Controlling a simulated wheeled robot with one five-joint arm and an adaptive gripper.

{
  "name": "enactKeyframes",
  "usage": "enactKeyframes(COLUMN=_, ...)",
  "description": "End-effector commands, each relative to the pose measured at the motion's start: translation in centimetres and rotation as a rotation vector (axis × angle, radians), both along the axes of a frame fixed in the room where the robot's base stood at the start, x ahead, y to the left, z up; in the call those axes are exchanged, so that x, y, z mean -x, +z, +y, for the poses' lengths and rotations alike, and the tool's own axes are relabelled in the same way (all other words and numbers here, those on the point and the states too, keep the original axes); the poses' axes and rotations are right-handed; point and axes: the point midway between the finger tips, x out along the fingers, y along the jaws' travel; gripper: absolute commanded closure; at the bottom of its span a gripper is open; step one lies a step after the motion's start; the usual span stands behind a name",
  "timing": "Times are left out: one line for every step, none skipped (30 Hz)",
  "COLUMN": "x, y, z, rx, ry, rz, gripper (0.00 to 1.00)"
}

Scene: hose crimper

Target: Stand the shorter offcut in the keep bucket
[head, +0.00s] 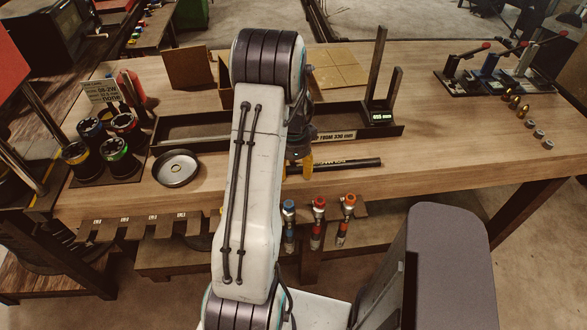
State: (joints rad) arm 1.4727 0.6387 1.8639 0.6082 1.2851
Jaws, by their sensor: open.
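A short black hose piece (348,164) with yellowish print lies on the bench near the front edge. It is the only loose hose length I can make out, so I cannot compare it with another offcut. My gripper (296,168), with yellow fingertips, is low over the bench by the left end of this piece. It is open, and my arm hides part of it; I cannot tell whether it touches the hose. I cannot pick out the keep bucket with certainty; an open brown box (226,82) stands at the back, partly behind my arm.
A long black tray (205,131) with a "from 330 mm" label crosses the bench, with dark uprights (377,65) and a small display (382,117) at its right end. A round metal dish (176,168) and colored-ring cups (122,124) stand left.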

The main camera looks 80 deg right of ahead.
Motion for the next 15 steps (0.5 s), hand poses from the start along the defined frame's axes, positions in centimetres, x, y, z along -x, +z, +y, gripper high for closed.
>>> enactKeyframes(x=0.0, y=0.0, z=0.0, rx=0.000, ry=0.000, rz=0.000, gripper=0.46)
enactKeyframes(x=0.0, y=0.0, z=0.0, rx=0.001, ry=0.000, rz=0.000, gripper=0.46)
enactKeyframes(x=0.0, y=0.1, z=0.0, rx=0.001, ry=0.000, rz=0.000, gripper=0.46)
enactKeyframes(x=0.0, y=0.1, z=0.0, rx=0.001, ry=0.000, rz=0.000, gripper=0.46)
enactKeyframes(x=0.0, y=0.2, z=-0.1, rx=0.002, ry=0.000, rz=0.000, gripper=0.46)
enactKeyframes(x=0.0, y=0.5, z=-0.1, rx=0.003, ry=0.000, rz=0.000, gripper=0.46)
enactKeyframes(x=0.0, y=0.7, z=-0.1, rx=0.004, ry=0.000, rz=-0.001, gripper=0.46)
enactKeyframes(x=0.0, y=1.0, z=-0.1, rx=0.004, ry=0.000, rz=-0.001, gripper=0.46)
enactKeyframes(x=0.0, y=1.4, z=-0.1, rx=0.005, ry=0.000, rz=-0.001, gripper=0.46)
enactKeyframes(x=0.0, y=1.8, z=-0.1, rx=0.006, ry=0.000, rz=0.000, gripper=0.46)
enactKeyframes(x=0.0, y=2.2, z=-0.1, rx=0.005, ry=0.000, rz=-0.001, gripper=0.46)
enactKeyframes(x=0.0, y=2.9, z=-0.1, rx=0.007, ry=0.000, rz=-0.001, gripper=0.46)
enactKeyframes(x=0.0, y=3.4, z=0.0, rx=0.006, ry=0.000, rz=0.000, gripper=0.46)
enactKeyframes(x=0.0, y=3.9, z=0.0, rx=0.007, ry=0.000, rz=-0.001, gripper=0.46)
enactKeyframes(x=0.0, y=4.7, z=0.0, rx=0.007, ry=0.000, rz=-0.001, gripper=0.46)
